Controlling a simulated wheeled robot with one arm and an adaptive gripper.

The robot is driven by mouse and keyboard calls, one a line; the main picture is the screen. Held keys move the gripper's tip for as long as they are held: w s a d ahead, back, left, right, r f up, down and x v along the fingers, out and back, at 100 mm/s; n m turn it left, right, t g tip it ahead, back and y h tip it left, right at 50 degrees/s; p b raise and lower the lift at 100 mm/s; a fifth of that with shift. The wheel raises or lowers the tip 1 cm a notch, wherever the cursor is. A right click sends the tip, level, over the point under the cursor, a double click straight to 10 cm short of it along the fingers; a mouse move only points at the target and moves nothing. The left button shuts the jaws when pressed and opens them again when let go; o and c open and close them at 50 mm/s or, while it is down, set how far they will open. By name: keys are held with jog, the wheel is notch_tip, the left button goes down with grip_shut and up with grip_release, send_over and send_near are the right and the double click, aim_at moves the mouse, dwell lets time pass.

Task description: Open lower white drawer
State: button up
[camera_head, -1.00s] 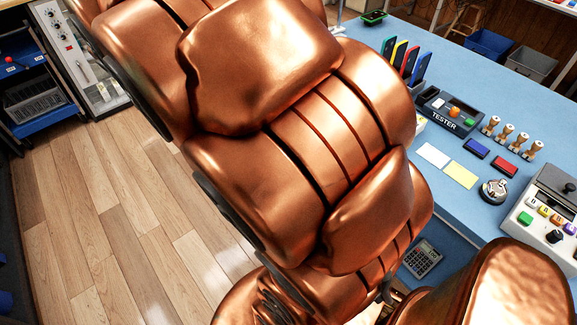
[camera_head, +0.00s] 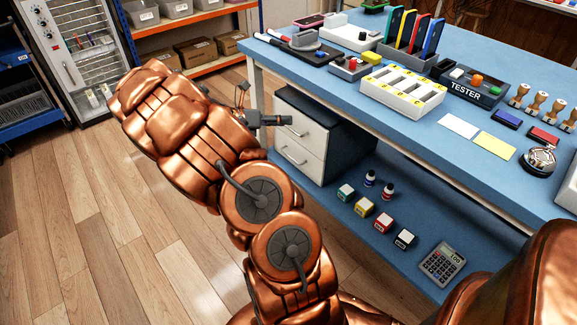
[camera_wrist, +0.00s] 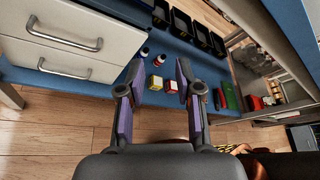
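A white two-drawer cabinet stands under the blue workbench in the head view. Its lower white drawer (camera_head: 297,158) looks closed, with a metal bar handle (camera_head: 292,156). In the wrist view the lower drawer (camera_wrist: 25,52) and its handle (camera_wrist: 64,69) are at the left, below the upper drawer (camera_wrist: 92,27) with its own handle. My gripper (camera_wrist: 158,82) is open and empty in the wrist view, to the right of the drawer handles and not touching them. In the head view my gripper (camera_head: 285,120) is small, in front of the cabinet, beside the upper drawer.
The workbench (camera_head: 335,78) overhangs the cabinet. On its lower blue shelf (camera_head: 365,240) stand small bottles, several coloured boxes and a calculator (camera_head: 442,264) right of the cabinet. A workbench leg (camera_head: 256,92) stands left of the cabinet. The wooden floor (camera_head: 130,220) is clear.

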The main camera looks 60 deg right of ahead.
jog(key=w+d+f+n+t+h+b, duration=0.1)
jog(key=w+d+f+n+b, duration=0.25)
jog(key=f, duration=0.45)
jog(key=w+d+f+n+h+b, duration=0.1)
jog(key=w+d+f+n+b, duration=0.2)
jog(key=f, duration=0.5)
jog(key=n+t+h+b, duration=0.1)
jog(key=n+t+b, duration=0.1)
jog(key=n+b, duration=0.35)
send_near(288, 155)
jog(key=d+f+n+p, duration=0.1)
jog(key=d, duration=0.1)
jog(key=shift+n, duration=0.3)
jog(key=shift+s+b+x, duration=0.1)
jog(key=shift+b+x, duration=0.6)
jog(key=shift+x, duration=1.35)
jog(key=shift+s+b+x, duration=0.15)
jog(key=shift+b+x, duration=0.5)
jog(key=shift+x, duration=1.45)
jog(key=shift+r, duration=0.15)
jog(key=shift+c, duration=0.2)
grip_shut()
